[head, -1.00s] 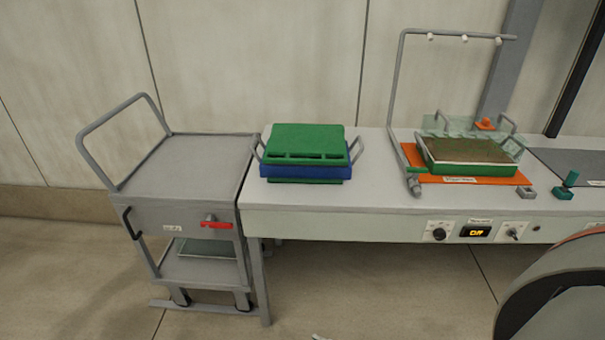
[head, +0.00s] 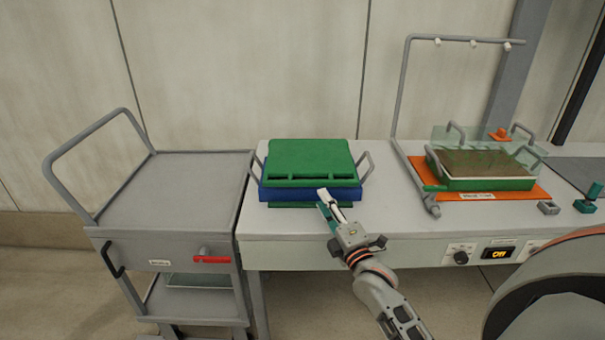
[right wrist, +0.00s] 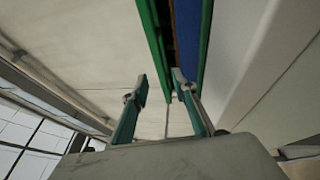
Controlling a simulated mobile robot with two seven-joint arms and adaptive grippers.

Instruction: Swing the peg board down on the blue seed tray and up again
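The blue seed tray (head: 310,194) is at the left end of the bench, on a green base (head: 290,205). The green peg board (head: 310,155) lies over it, with dark slots along its front; I cannot tell whether it rests fully on the tray. My right gripper (head: 325,198) is in front of the tray's front edge, right of its middle. In the right wrist view its two fingers (right wrist: 160,88) are apart with nothing between them, and green edges, a dark gap and the blue tray (right wrist: 187,40) show beyond the tips. My left gripper is not in view.
Grey side handles flank the tray. A grey cart (head: 180,185) with a red handle stands left of the bench (head: 300,230). On the right are a grey pipe frame (head: 401,100) and a soil-filled green tray (head: 490,184) on an orange plate. The bench between is clear.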

